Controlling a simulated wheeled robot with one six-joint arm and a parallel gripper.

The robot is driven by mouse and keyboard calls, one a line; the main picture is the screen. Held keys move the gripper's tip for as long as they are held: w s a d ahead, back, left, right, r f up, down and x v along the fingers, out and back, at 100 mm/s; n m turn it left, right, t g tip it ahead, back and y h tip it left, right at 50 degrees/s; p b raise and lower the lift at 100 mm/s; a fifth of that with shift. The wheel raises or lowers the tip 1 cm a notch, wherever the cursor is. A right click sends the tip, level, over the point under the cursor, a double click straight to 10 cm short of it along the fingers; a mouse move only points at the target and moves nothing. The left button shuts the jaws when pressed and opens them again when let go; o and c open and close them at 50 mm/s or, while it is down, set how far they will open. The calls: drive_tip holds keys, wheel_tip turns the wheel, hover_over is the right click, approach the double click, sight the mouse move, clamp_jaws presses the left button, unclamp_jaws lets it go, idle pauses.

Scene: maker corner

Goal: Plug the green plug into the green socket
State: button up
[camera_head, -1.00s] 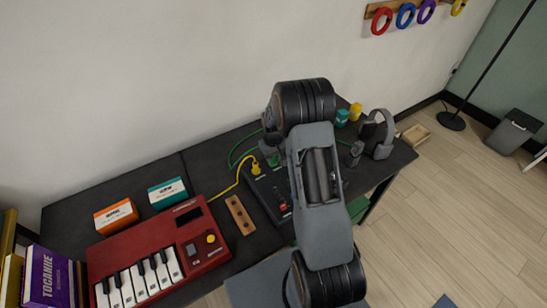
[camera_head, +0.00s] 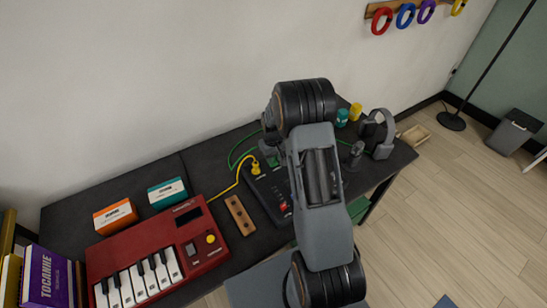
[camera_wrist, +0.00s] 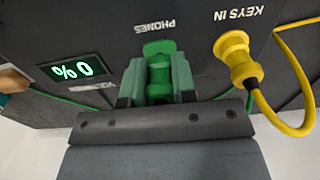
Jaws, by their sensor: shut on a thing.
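In the wrist view, my gripper (camera_wrist: 157,85) is shut on the green plug (camera_wrist: 159,77), with one finger on each side of it. The plug's front end points at the green socket (camera_wrist: 158,47) under the label PHONES on the dark box (camera_wrist: 110,35). The plug and socket line up closely, but I cannot tell whether the plug is seated in it. The green cable (camera_wrist: 85,104) runs behind my gripper. In the head view, the box (camera_head: 262,193) is partly covered by my arm, which also hides the plug and socket.
A yellow plug (camera_wrist: 234,57) sits in the KEYS IN socket to the right, its cable curving down. A lit display (camera_wrist: 77,69) reads 0%. The red keyboard (camera_head: 160,257), small orange box (camera_head: 115,215) and teal box (camera_head: 167,193) stand left; headphones (camera_head: 384,135) stand right.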

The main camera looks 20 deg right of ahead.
drive_tip(key=shift+f+b, duration=0.55)
drive_tip(key=shift+f, duration=0.15)
drive_tip(key=o, duration=1)
drive_tip(key=shift+r, duration=0.1)
drive_tip(key=shift+c, duration=0.2)
drive_tip(key=shift+r, duration=0.1)
wheel_tip(320, 180, up, 14)
drive_tip(key=shift+f+b, duration=0.2)
drive_tip(key=shift+b, duration=0.1)
